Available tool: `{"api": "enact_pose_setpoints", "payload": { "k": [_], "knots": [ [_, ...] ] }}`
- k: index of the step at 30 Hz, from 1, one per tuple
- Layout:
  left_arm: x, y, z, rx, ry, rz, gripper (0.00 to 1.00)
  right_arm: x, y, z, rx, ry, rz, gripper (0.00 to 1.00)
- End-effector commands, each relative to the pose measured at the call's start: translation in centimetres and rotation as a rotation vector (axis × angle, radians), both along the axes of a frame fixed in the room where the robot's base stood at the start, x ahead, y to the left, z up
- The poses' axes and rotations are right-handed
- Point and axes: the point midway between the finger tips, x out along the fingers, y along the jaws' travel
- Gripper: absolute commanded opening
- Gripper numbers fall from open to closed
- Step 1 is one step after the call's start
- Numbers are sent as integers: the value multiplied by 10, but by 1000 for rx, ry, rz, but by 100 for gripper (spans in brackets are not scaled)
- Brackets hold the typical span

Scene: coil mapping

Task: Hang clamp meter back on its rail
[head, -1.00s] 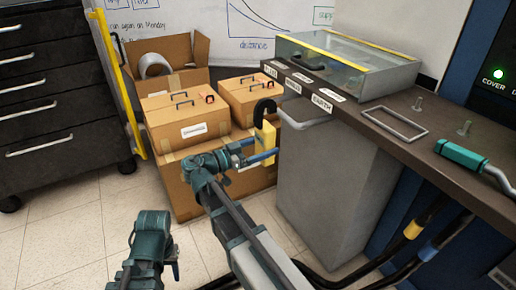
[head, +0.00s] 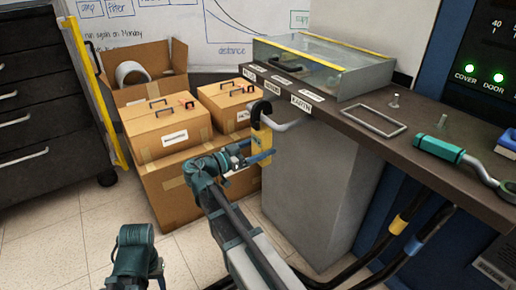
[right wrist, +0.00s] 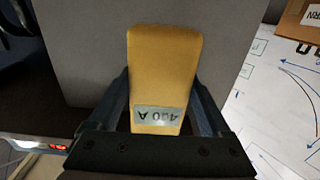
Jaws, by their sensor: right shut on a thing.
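The clamp meter has a yellow body (head: 261,146) and a black hooked jaw (head: 261,108). My right gripper (head: 257,155) is shut on its body and holds it upright beside the bench front. The body, with a "400 A" label, shows between the fingers in the right wrist view (right wrist: 160,70). The rail (head: 292,125) is a light grey bar on the bench's front edge. The black jaw is close to the rail's left end; I cannot tell whether it is around it or touching it. Part of my left arm shows at the bottom left; its fingers are not clear.
The dark bench top (head: 400,130) carries a glass-lidded box (head: 325,68), a grey frame (head: 374,120) and a teal-handled tool (head: 440,149). A grey cabinet block (head: 310,190) stands below. Cardboard boxes (head: 165,130) are stacked behind the gripper, left of the bench.

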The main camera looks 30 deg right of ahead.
Motion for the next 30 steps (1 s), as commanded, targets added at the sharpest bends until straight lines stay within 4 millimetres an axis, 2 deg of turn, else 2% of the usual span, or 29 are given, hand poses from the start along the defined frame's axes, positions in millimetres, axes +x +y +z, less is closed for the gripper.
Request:
{"api": "enact_pose_setpoints", "payload": {
  "k": [1, 9, 24, 25, 27, 30],
  "knots": [
    [0, 0, -7, 0, 0, 0, 50, 0, 0, -6, -1, 0, 0, 7],
    [0, 0, -18, 0, -1, 0, 50, 0, 0, -17, -1, 0, 0, 7],
    [0, 0, -20, -1, -2, 0, 50, 0, 0, -19, -1, 0, 0, 7],
    [0, 0, -20, -1, -2, 0, 50, 0, 0, -19, -1, 0, 0, 86],
    [0, 0, -20, -1, -2, 0, 50, 0, 0, -19, -1, 0, 0, 98],
    [0, 0, -20, 0, -1, 0, 50, 0, 0, -20, -1, 0, 0, 100]
  ]
}}
